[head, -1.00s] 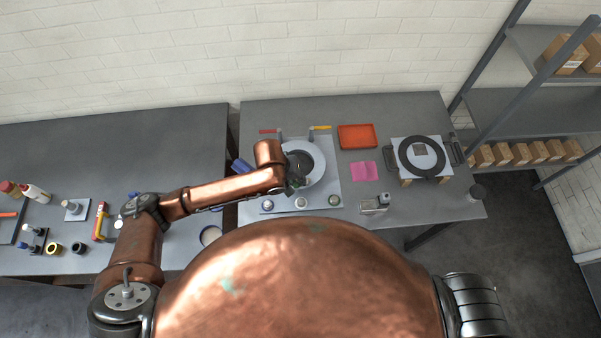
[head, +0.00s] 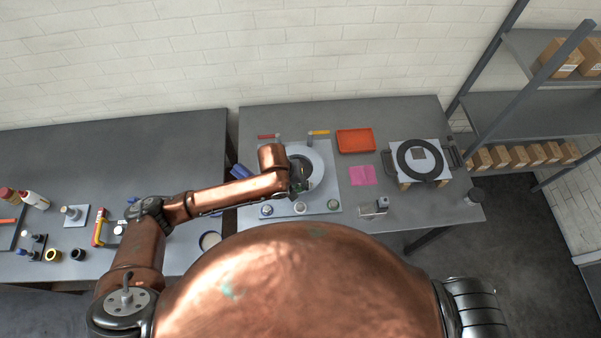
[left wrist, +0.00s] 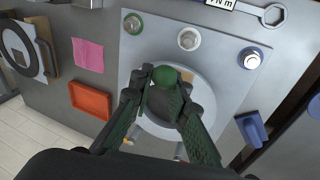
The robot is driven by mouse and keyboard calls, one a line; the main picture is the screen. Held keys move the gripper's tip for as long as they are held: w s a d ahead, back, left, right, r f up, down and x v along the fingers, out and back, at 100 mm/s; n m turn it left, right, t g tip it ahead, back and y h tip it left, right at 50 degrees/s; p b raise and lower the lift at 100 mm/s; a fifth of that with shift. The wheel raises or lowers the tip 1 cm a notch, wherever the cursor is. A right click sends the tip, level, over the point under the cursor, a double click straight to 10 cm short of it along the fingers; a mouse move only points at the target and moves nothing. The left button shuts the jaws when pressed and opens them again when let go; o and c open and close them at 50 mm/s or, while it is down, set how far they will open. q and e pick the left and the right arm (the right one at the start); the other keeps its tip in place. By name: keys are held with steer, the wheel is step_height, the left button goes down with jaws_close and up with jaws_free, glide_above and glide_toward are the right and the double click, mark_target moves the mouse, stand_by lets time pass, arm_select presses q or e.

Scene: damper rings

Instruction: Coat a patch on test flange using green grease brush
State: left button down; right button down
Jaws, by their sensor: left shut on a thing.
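My left gripper (left wrist: 165,98) is shut on a dark-bodied thing with a round green end, probably the green grease brush (left wrist: 164,76). In the head view the gripper (head: 299,188) is over the front left part of a pale round disc, which looks like the test flange (head: 317,166). The disc also shows in the wrist view (left wrist: 207,92), partly hidden behind the fingers. The brush's working end is hidden, so I cannot tell whether it touches the disc. My right gripper is not in view.
The disc sits on a light plate (head: 331,200) with several coloured round fittings along its front. Red (head: 268,136) and yellow (head: 319,132) handles stand behind. An orange tray (head: 355,140), a pink cloth (head: 362,175) and a dark ring (head: 436,164) lie to the right.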

arm_select(q)
step_height(320, 180, up, 5)
steer(key=p, duration=0.4)
step_height(320, 180, up, 2)
steer(key=shift+p, duration=0.95)
steer(key=shift+r, duration=0.2)
